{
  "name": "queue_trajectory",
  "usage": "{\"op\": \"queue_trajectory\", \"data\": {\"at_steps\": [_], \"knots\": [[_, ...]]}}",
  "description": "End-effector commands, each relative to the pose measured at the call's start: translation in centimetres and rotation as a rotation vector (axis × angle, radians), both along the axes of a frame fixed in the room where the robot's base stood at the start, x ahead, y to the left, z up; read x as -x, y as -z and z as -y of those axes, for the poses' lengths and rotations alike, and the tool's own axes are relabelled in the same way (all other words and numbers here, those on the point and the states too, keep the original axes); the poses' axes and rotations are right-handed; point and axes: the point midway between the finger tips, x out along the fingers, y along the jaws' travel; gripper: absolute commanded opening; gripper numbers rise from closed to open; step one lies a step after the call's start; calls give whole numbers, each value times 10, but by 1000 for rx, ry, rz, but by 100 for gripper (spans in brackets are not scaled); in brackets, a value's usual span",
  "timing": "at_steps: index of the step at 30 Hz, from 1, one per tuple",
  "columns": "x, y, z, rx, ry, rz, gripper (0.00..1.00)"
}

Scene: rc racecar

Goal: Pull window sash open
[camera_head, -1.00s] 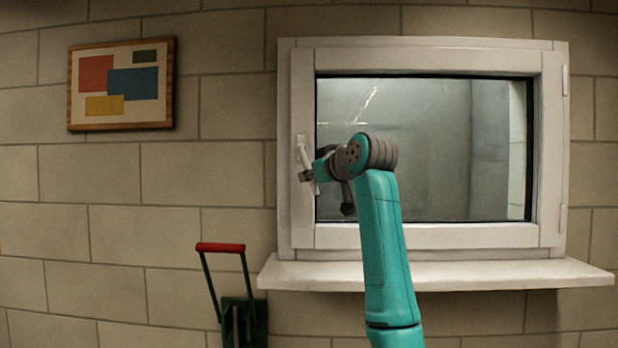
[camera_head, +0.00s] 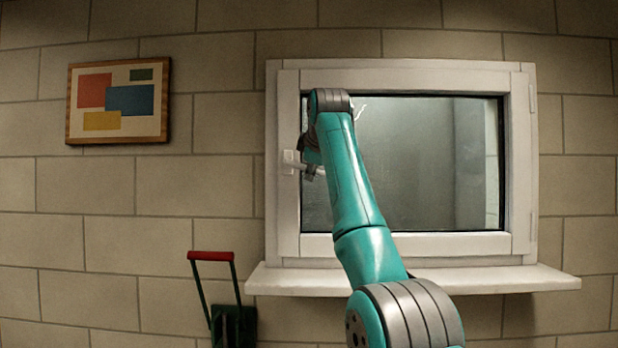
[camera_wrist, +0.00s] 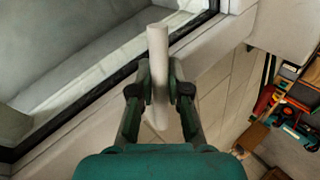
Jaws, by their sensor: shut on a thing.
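A white-framed window with a white sash (camera_head: 400,243) and a dark-edged glass pane (camera_head: 430,170) is set in the block wall. No clear gap shows between sash and outer frame. The white handle (camera_head: 290,160) is on the sash's left side, its lever pointing right, roughly level. In the wrist view the lever (camera_wrist: 158,55) passes between the fingertips. My gripper (camera_wrist: 158,82) is shut on the lever; in the head view it (camera_head: 314,172) is partly hidden by my teal wrist.
A white sill (camera_head: 420,284) juts out below the window. A green cart with a red handle (camera_head: 211,256) stands lower left. A framed picture (camera_head: 118,100) hangs on the left wall. The wrist view shows colourful clutter (camera_wrist: 290,110) at right.

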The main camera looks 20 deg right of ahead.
Motion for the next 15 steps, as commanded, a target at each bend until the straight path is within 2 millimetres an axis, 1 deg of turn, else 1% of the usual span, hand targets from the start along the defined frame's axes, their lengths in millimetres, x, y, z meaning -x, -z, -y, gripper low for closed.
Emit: {"op": "queue_trajectory", "data": {"at_steps": [7,15], "knots": [[1,-10,1,146,-1,-48,0],[1,-15,3,224,0,-74,0]]}}
